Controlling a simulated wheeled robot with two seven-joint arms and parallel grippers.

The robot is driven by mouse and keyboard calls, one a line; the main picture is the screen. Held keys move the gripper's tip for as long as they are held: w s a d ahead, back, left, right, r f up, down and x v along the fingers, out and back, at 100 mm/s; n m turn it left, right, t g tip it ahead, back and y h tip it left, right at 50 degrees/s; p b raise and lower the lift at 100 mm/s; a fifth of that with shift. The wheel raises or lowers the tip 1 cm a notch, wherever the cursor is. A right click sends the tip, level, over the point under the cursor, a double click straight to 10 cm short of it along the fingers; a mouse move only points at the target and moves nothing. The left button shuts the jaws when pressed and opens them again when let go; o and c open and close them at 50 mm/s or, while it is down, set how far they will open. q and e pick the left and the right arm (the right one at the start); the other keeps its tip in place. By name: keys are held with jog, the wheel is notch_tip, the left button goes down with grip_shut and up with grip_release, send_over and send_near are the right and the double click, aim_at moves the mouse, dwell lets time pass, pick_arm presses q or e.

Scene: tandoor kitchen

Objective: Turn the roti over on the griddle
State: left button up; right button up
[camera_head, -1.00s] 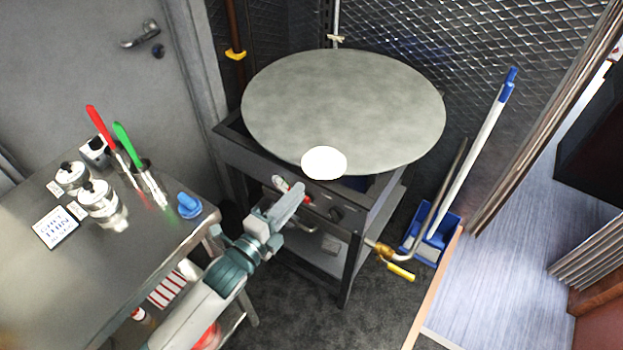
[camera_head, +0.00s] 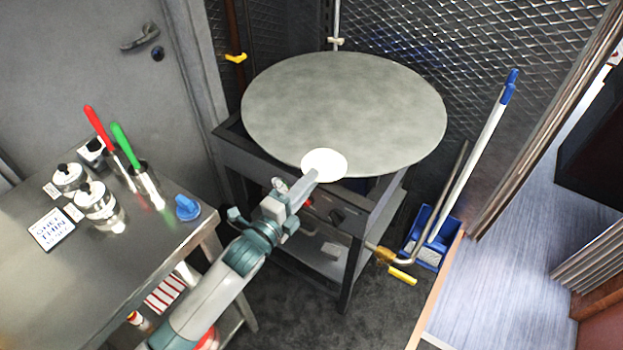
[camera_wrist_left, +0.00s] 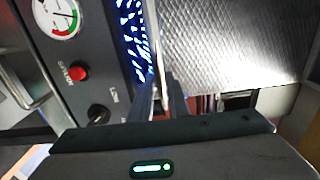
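The roti (camera_head: 324,164) is a plain white disc. It lies at the near edge of the large round grey griddle (camera_head: 345,105) and overhangs its rim. My left gripper (camera_head: 311,178) is at the roti's near left edge in the head view, its tip overlapping that edge. My right gripper is out of view.
The griddle stand has a front panel with a red button (camera_wrist_left: 78,73) and a black knob (camera_wrist_left: 98,114); blue flame (camera_wrist_left: 132,40) shows beside it. A steel table (camera_head: 110,270) with red- and green-handled tools is at left. A blue dustpan (camera_head: 430,240) stands right of the stand.

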pick_arm(q)
grip_shut()
